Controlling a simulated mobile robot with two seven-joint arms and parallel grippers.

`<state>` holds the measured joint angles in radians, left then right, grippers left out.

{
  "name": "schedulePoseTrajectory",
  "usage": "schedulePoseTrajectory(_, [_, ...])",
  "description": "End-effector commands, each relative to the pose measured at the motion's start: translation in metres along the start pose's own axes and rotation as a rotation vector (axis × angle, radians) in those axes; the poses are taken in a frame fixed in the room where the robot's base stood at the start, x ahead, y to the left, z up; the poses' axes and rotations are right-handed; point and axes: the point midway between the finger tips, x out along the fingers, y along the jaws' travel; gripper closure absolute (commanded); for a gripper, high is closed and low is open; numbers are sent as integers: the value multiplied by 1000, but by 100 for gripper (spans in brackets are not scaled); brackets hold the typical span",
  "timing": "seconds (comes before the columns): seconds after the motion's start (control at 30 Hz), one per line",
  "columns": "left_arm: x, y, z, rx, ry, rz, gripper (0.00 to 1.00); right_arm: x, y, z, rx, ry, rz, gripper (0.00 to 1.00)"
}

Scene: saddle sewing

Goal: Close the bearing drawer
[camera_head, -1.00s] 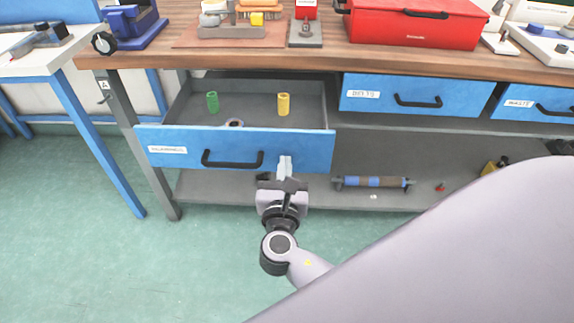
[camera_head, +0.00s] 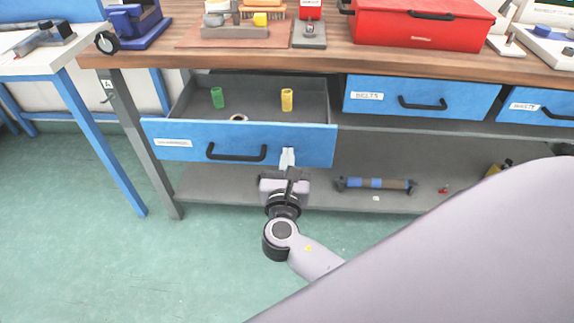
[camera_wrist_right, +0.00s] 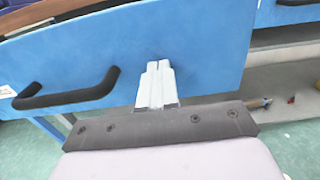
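The bearing drawer (camera_head: 312,145) is the open blue-fronted drawer at the left under the workbench. Its label is too small to read. It has a black handle (camera_head: 237,152) and holds a green cylinder (camera_head: 218,98), a yellow cylinder (camera_head: 287,99) and a small ring (camera_head: 239,118). My right gripper (camera_head: 287,158) is at the right part of the drawer front, right of the handle. In the right wrist view its fingers (camera_wrist_right: 156,85) are together with nothing between them, tips at or against the blue front (camera_wrist_right: 200,50). My left gripper is not in view.
Drawers labelled BELTS (camera_head: 420,98) and WASTE (camera_head: 540,106) are shut to the right. A lower shelf (camera_head: 350,200) carries a roller (camera_head: 375,184). A red toolbox (camera_head: 420,25) stands on the workbench (camera_head: 330,57). A blue-legged table (camera_head: 75,110) is at the left.

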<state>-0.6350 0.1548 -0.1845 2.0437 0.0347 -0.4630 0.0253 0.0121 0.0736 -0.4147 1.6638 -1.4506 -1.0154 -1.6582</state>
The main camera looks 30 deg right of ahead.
Motion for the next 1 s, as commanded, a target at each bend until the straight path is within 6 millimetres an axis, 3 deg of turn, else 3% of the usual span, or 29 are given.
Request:
schedulePoseTrajectory(0.27, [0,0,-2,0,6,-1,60,73,-1,3,-1,-7,-4,100])
schedulePoseTrajectory(0.6, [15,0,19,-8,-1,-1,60,162,-1,-2,0,-6,-5,100])
schedulePoseTrajectory(0.8, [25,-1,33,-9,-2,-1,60,200,-2,-2,-1,-4,-3,100])
schedulePoseTrajectory(1.0, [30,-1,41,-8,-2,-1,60,221,-1,-1,-1,-2,-2,100])
